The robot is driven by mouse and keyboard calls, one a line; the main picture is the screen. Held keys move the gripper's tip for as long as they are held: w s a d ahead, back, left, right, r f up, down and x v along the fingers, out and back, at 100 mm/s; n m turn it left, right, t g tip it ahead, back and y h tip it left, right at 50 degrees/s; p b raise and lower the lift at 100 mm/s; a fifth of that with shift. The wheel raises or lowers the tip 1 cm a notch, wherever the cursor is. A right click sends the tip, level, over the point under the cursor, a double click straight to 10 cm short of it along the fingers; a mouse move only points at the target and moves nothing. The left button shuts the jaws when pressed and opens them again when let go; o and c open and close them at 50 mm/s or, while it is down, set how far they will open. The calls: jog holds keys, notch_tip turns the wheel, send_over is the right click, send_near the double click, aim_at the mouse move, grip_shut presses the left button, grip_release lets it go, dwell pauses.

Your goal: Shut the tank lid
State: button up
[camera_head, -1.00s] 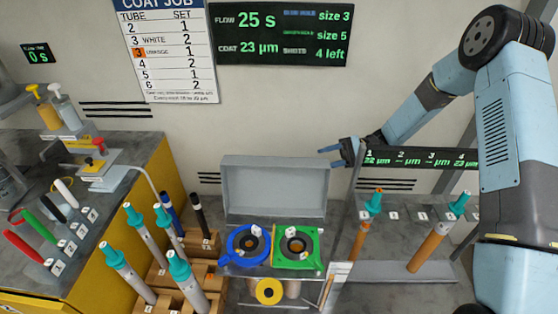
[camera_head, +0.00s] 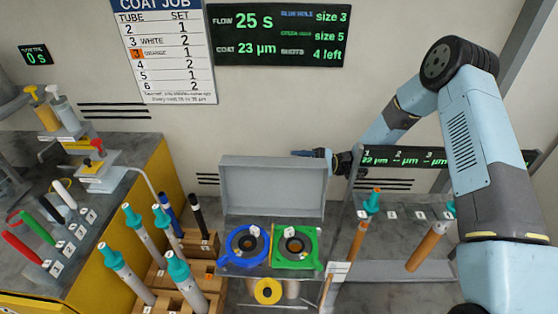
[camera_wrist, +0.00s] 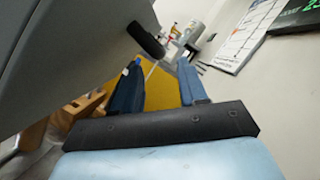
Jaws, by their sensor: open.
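The grey tank lid (camera_head: 272,187) stands raised and nearly upright at the back of the tank, behind the blue ring (camera_head: 244,246) and the green ring (camera_head: 295,247) on the tank's top. My gripper (camera_head: 296,153) is at the lid's upper right corner, just above or behind its top edge; I cannot tell whether it touches. In the wrist view my gripper (camera_wrist: 160,66) has its two blue fingers apart with nothing between them. A large grey panel (camera_wrist: 60,60), which looks like the lid, fills the upper left there, close to the left finger.
Teal-topped tubes stand in wooden blocks (camera_head: 203,244) left of the tank. A rack on the right holds orange rods (camera_head: 425,247) with teal tops. The wall with the job sheet (camera_head: 165,50) and dark display (camera_head: 278,36) is close behind the lid.

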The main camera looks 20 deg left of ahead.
aim_at(278, 160)
jog(key=x, duration=0.7)
jog(key=shift+c, duration=0.4)
grip_shut()
jog(key=shift+s, duration=0.1)
